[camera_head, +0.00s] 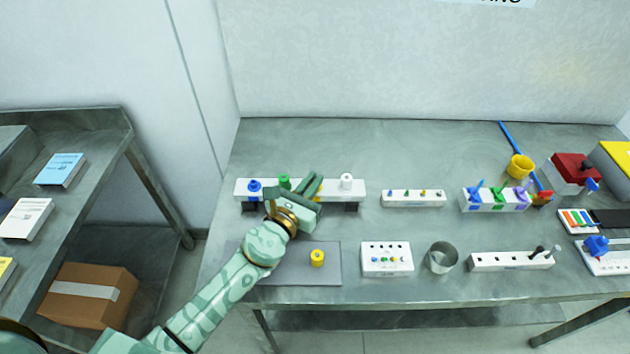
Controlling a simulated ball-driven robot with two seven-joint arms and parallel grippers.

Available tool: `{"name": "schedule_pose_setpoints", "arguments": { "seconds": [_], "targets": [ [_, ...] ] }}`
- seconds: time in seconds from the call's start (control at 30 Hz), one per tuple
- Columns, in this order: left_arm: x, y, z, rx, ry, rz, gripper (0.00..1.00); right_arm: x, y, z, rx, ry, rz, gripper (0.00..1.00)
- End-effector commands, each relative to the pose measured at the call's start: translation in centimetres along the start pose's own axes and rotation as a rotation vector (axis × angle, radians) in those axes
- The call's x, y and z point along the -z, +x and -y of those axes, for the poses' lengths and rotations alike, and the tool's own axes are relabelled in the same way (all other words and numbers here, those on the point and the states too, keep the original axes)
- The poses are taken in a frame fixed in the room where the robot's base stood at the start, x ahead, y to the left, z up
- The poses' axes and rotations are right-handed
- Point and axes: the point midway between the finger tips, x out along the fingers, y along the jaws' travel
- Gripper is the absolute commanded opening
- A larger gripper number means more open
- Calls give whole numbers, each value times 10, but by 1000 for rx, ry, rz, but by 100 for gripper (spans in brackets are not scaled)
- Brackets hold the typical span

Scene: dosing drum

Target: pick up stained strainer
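My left gripper (314,183) is over the long white rack (360,191) at the back left of the table. Its two fingers show apart, with nothing clearly between them. A blue piece (254,187), a green piece (284,182) and a white piece (347,181) stand in this rack. The gripper hides part of the rack between the green and white pieces. A small yellow piece (317,258) stands on the grey mat (328,275), in front of the gripper. I cannot tell which piece is the stained strainer. My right gripper is out of view.
A small white rack (412,198), a white box with holes (387,261), a metal cup (442,257) and a dark-holed white block (511,261) stand to the right. A yellow cup (519,166) is at the back right. A shelf (110,125) stands at left.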

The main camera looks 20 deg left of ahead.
Motion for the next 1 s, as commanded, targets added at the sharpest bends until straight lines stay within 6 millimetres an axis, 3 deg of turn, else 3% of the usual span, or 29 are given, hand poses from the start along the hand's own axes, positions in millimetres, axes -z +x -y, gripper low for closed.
{"name": "schedule_pose_setpoints", "arguments": {
  "seconds": [0.4, 0.57, 0.77, 1.0],
  "targets": [
    [0, 0, 0, 0, 0, 0, 0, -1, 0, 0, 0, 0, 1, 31],
    [-10, 0, 0, 0, 0, 1, 0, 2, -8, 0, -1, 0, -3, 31],
    [-41, 0, 0, 0, 0, 4, 0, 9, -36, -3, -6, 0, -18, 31],
    [-103, -49, -12, 1, 2, 2, 0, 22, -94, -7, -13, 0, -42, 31]
  ]
}}
